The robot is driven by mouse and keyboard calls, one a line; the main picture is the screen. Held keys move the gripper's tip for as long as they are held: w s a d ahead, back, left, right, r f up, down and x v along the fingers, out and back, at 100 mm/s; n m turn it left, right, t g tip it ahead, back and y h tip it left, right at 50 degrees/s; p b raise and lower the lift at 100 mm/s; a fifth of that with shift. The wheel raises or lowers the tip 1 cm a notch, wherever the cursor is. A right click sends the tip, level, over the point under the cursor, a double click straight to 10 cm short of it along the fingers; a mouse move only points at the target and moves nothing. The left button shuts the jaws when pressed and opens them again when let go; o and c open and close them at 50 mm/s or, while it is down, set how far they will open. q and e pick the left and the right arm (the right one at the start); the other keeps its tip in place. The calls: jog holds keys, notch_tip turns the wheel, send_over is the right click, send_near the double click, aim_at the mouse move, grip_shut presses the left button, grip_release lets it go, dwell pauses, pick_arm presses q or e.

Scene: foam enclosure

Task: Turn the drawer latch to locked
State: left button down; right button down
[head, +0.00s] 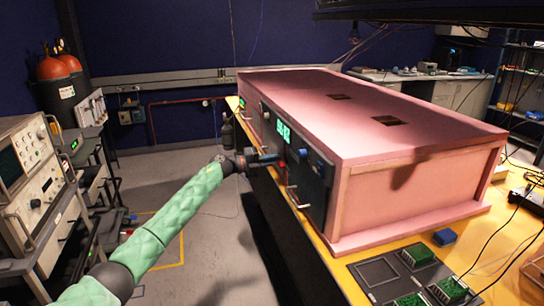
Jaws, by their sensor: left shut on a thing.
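My left gripper (272,160) reaches in from the left to the dark front panel (312,183) of the pink foam enclosure (380,110). Its fingers are shut on a small part at the panel, which looks like the drawer latch. The fingers mostly hide that part, so I cannot tell which way it is turned. A small red piece shows just below the fingertips. A blue knob (303,154) sits just to the right of them. A metal drawer handle (293,197) is below. My right gripper is not in view.
The enclosure stands on a yellow-topped bench (350,272). Green lit displays (284,131) are on its front. A dark board with green modules (385,277) and a blue block (445,237) lie at the near right. Instruments (28,165) stand at left; the floor between is open.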

pick_arm(q)
jog(key=shift+w+a+f+n+p, duration=0.1)
jog(key=shift+n+p, duration=0.2)
jog(key=shift+n, duration=0.3)
jog(key=shift+f+n+p, duration=0.1)
jog(key=shift+n+p, duration=0.15)
jog(key=shift+n, duration=0.35)
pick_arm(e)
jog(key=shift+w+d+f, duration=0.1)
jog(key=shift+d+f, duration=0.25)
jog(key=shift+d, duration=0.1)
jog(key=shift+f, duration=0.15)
pick_arm(q)
jog(key=c, duration=1.5)
grip_release()
jog(key=shift+f, duration=0.1)
